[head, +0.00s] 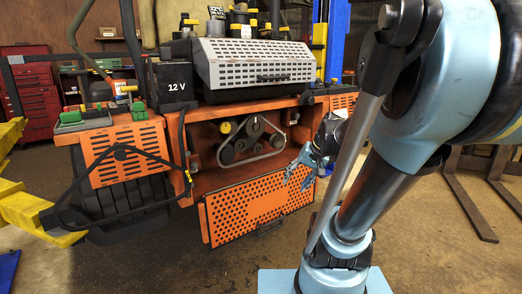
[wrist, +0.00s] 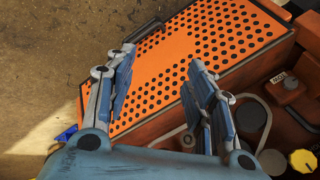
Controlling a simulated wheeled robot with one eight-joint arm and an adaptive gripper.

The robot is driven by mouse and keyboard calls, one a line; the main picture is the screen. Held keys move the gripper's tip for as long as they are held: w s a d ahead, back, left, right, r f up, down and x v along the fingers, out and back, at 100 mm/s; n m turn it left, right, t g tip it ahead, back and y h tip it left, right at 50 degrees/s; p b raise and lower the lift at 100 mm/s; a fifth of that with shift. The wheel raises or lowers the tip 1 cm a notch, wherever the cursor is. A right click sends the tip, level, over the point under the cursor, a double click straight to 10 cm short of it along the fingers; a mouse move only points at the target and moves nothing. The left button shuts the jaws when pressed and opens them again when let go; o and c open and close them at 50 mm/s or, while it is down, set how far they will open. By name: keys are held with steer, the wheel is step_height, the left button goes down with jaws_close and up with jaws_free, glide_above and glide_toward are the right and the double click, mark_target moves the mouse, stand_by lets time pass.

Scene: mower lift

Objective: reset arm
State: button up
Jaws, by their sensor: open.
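My gripper (head: 307,167) is at the centre right of the head view, in front of the mower's open front. In the wrist view its two blue-grey fingers (wrist: 158,88) are spread apart with nothing between them. Behind them is the orange perforated panel (wrist: 215,45), hinged down in front of the mower; it also shows in the head view (head: 258,207). My arm hides part of the mower's right side in the head view.
The orange mower (head: 128,150) has a belt and pulleys (head: 249,138) in its open bay. A 12 V battery (head: 173,86) sits on top at left. A yellow lift arm (head: 30,207) is at left. A red tool cabinet (head: 32,92) stands behind. Floor at the front is clear.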

steer(key=s+d+f+n+g+h, duration=0.1)
steer(key=s+d+f+h, duration=0.3)
steer(key=s, duration=0.8)
step_height(320, 180, down, 2)
steer(key=shift+d+f+n+g, duration=0.15)
steer(key=shift+d+n+g, duration=0.25)
steer(key=shift+d, duration=0.7)
steer(key=shift+s, duration=0.1)
